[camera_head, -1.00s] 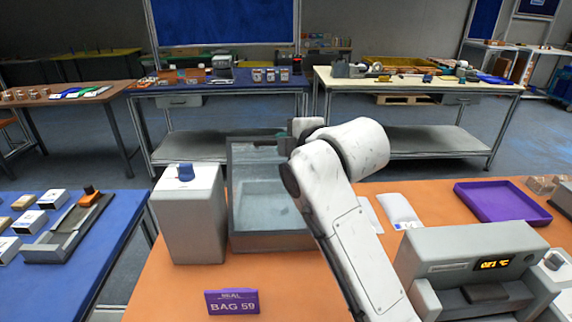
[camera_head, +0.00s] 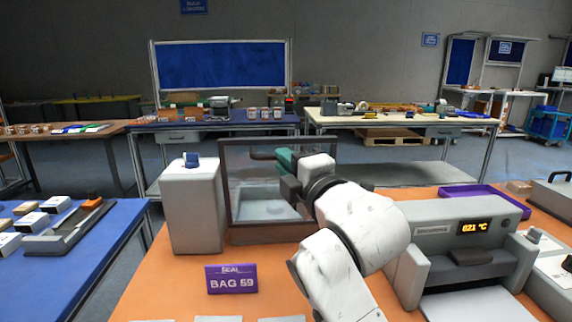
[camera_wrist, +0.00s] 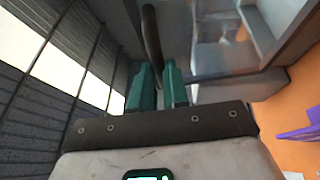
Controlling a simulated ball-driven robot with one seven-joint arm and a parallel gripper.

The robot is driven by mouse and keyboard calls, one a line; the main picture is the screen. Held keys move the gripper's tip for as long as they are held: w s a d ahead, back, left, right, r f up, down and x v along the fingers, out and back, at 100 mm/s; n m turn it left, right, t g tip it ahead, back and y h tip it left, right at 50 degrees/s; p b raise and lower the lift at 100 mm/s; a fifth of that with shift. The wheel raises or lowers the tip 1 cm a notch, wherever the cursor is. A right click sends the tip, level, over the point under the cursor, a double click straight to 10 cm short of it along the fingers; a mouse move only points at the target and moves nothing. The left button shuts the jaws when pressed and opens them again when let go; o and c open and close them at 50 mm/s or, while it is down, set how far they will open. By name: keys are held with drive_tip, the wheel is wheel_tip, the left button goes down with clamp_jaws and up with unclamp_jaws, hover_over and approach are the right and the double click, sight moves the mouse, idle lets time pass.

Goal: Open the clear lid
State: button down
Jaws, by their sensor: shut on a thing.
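The clear lid (camera_head: 240,178) has a dark frame and stands steeply raised at the back of a clear-walled box with an open interior. A dark curved handle (camera_head: 262,155) is on the lid's upper part; it also shows in the wrist view (camera_wrist: 151,35). My gripper (camera_head: 282,157), with teal fingers, is shut on this handle from the right. In the wrist view the fingers (camera_wrist: 158,78) lie on both sides of the bar. My arm hides the box's right side in the head view.
A grey block with a blue knob (camera_head: 193,205) stands just left of the box. A purple BAG 59 sign (camera_head: 232,279) is in front. A grey machine with a display (camera_head: 465,240) and a purple tray (camera_head: 490,198) are to the right on the orange table.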

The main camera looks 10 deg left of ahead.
drive_tip(key=shift+s+f, duration=0.15)
drive_tip(key=shift+f, duration=0.7)
drive_tip(key=c, duration=1.1)
unclamp_jaws()
drive_tip(key=shift+r, duration=0.15)
drive_tip(key=shift+r, duration=0.15)
drive_tip(key=v, duration=1.1)
drive_tip(key=shift+b, duration=0.4)
drive_tip(key=shift+r, duration=0.15)
